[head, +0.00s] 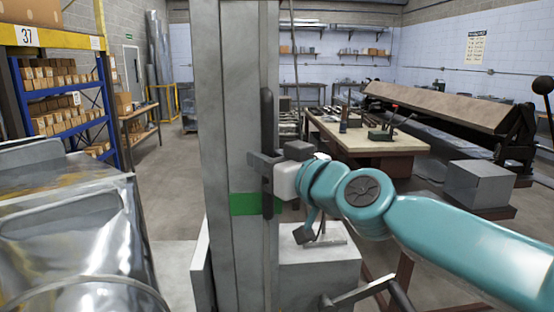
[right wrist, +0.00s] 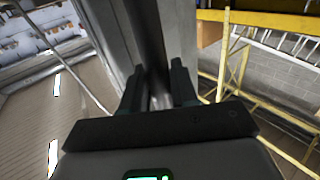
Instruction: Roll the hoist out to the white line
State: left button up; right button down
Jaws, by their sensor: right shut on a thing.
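The hoist (head: 235,110) is a tall grey metal mast standing upright close in front of me in the head view, with a green band (head: 244,204) around it. A dark vertical handle bar (head: 267,110) runs along its right side. My right gripper (head: 265,172) is shut on this bar, just above the height of the green band. In the right wrist view the bar (right wrist: 150,35) passes between the two dark fingers (right wrist: 158,88). The hoist's wheels are out of view. I cannot make out the white line on the floor. My left gripper is not in view.
Shiny sheet-metal ducting (head: 75,225) fills the near left. A grey block (head: 320,260) stands right of the mast. A workbench (head: 375,140) and a long bending machine (head: 450,105) stand behind on the right. A rack of boxes (head: 60,90) is at left, with open floor (head: 170,180) beyond.

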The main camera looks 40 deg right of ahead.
jog(key=shift+w+a+f, duration=0.25)
jog(key=shift+w+a, duration=0.15)
jog(key=shift+a, duration=0.25)
jog(key=c, duration=1)
grip_release()
jog(key=shift+s+d+r, duration=0.1)
jog(key=shift+s+d, duration=0.7)
jog(key=shift+d, duration=0.1)
jog(key=shift+w+a+r, duration=0.15)
jog(key=shift+w+a, duration=0.1)
jog(key=shift+a, duration=0.15)
jog(key=shift+d, duration=0.25)
jog(key=shift+a, duration=0.15)
jog(key=s, duration=1)
jog(key=s+p, duration=0.1)
jog(key=s, duration=0.5)
jog(key=shift+s+d, duration=0.1)
jog(key=shift+d, duration=0.2)
